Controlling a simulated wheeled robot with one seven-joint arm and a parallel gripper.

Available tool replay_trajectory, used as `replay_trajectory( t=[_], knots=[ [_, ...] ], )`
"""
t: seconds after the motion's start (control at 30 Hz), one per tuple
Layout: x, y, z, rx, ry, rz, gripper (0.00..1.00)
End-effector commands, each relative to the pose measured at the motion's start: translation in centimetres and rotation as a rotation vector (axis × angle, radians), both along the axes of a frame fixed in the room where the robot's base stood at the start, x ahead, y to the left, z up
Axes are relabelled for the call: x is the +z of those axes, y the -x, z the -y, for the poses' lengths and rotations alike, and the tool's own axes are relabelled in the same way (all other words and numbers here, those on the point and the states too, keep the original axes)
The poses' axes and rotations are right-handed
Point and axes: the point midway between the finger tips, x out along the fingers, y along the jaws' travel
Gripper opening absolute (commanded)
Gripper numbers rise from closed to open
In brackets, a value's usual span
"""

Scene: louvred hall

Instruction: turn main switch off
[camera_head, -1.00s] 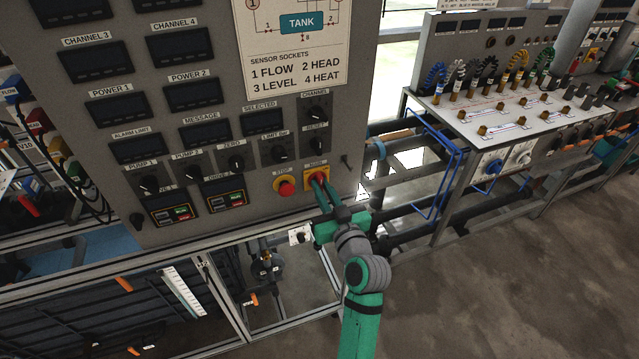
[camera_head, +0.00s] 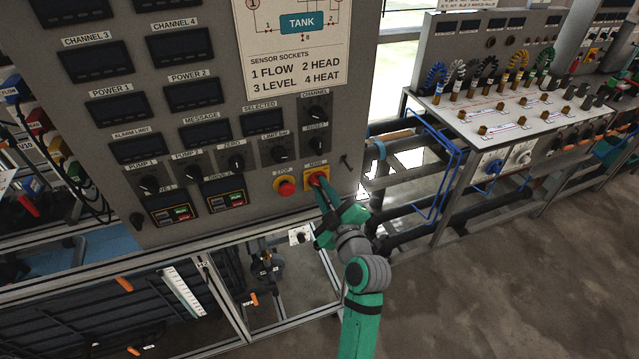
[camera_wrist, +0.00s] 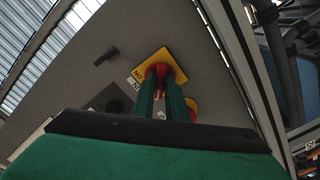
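The main switch (camera_head: 314,177) is a red knob on a square yellow plate, at the lower right of the grey panel. A label above it reads MAIN. My green gripper (camera_head: 319,185) reaches it from the lower right. In the wrist view, its two fingers lie close on either side of the red knob of the main switch (camera_wrist: 160,67), with red showing between them. The plate looks turned relative to the fingers.
The red stop button (camera_head: 286,187) on its yellow ring sits just left of the switch. Black rotary knobs (camera_head: 279,152) are above it. A small black lever (camera_head: 346,161) sticks out to the right. Pipes and a second bench (camera_head: 520,115) stand farther right; open floor lies in front.

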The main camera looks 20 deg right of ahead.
Motion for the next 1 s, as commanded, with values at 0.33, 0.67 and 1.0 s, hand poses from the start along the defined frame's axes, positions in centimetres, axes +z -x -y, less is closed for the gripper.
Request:
replay_trajectory(
  t=[0.33, 0.67, 1.0],
  knots=[
    [-0.1, 0.0, 0.1, -0.001, -0.002, -0.001, 0.34],
    [-0.1, 2.7, 0.1, -0.002, -0.002, -0.001, 0.34],
    [-0.1, 6.1, 0.3, -0.002, -0.003, -0.001, 0.34]
  ],
)
